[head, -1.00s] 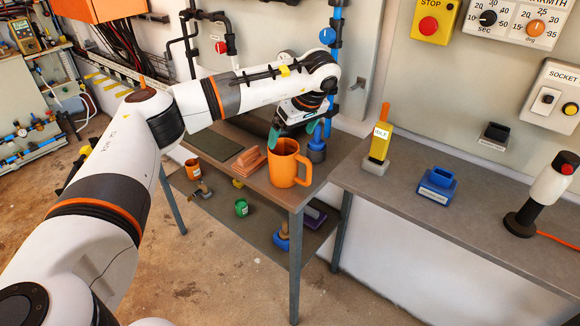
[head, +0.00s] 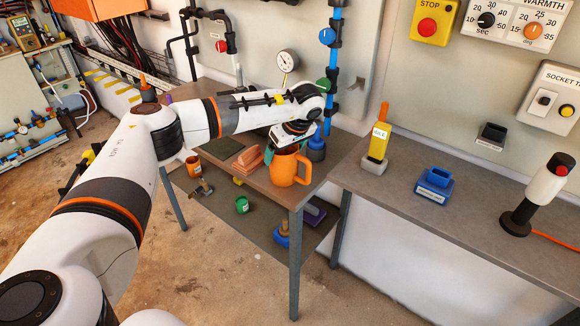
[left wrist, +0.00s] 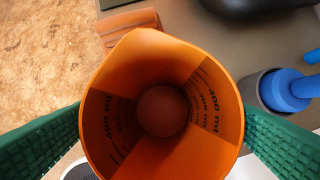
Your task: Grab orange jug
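The orange jug (head: 284,167) stands upright on the left table near its front right corner, its handle to the right. My left gripper (head: 286,146) is just above and behind it, partly hidden by the jug. In the left wrist view I look down into the open jug (left wrist: 165,60), with measuring marks on its inner wall. The green fingers of the left gripper (left wrist: 160,140) are spread on either side of it. They are open, and I cannot tell if they touch the jug. My right gripper is not in view.
A terracotta-coloured stack (head: 249,159) lies left of the jug. A blue thing in a grey holder (left wrist: 280,92) is close on the jug's other side. Pipes and a gauge (head: 287,61) are on the wall behind. Small pots sit on the lower shelf (head: 225,208).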

